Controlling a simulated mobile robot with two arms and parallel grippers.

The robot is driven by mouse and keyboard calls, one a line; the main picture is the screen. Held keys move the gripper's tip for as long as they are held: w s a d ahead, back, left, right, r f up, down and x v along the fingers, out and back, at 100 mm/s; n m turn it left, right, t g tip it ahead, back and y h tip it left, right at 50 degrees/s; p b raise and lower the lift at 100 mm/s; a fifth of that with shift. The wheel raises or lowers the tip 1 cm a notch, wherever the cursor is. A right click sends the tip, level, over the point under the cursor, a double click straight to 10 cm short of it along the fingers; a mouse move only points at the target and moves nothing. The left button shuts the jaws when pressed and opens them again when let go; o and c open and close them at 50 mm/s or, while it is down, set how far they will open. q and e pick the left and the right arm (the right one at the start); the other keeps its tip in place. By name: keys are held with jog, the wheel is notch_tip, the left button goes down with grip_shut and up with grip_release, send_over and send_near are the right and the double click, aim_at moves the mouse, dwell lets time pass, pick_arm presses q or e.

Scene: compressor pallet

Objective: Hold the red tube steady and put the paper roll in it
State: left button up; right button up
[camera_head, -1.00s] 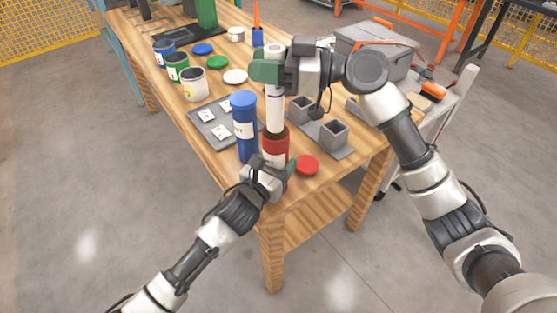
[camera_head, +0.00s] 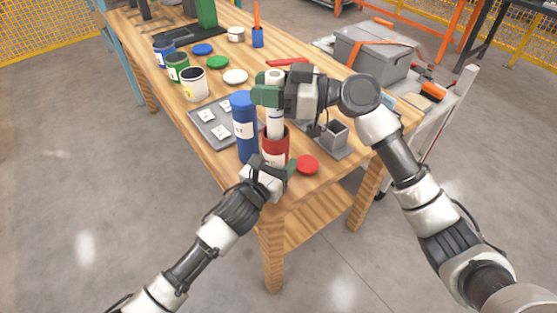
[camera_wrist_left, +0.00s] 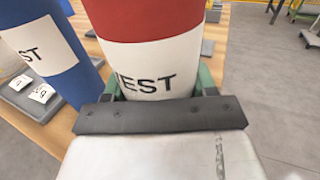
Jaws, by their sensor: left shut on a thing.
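The red tube (camera_head: 275,148) stands upright at the table's near corner. My left gripper (camera_head: 277,172) is shut on it low down; the left wrist view shows the red tube (camera_wrist_left: 150,25) with its white label between the green fingers (camera_wrist_left: 157,88). My right gripper (camera_head: 268,94) is shut on the upper part of the white paper roll (camera_head: 275,122). The roll is upright, with its lower end inside the tube's mouth. The part within the tube is hidden.
A blue tube (camera_head: 243,125) stands close left of the red tube. A red lid (camera_head: 307,165) lies to its right. A grey holder (camera_head: 333,135) is behind the lid, partly covered by my right arm. A grey tray (camera_head: 204,134) and paint cans (camera_head: 194,84) are farther left.

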jog(key=o, duration=0.5)
jog(key=d, duration=0.4)
jog(key=s+d, duration=0.1)
jog(key=d, duration=0.3)
jog(key=s+d, duration=0.1)
jog(key=d, duration=0.3)
pick_arm(q)
jog(key=o, duration=1)
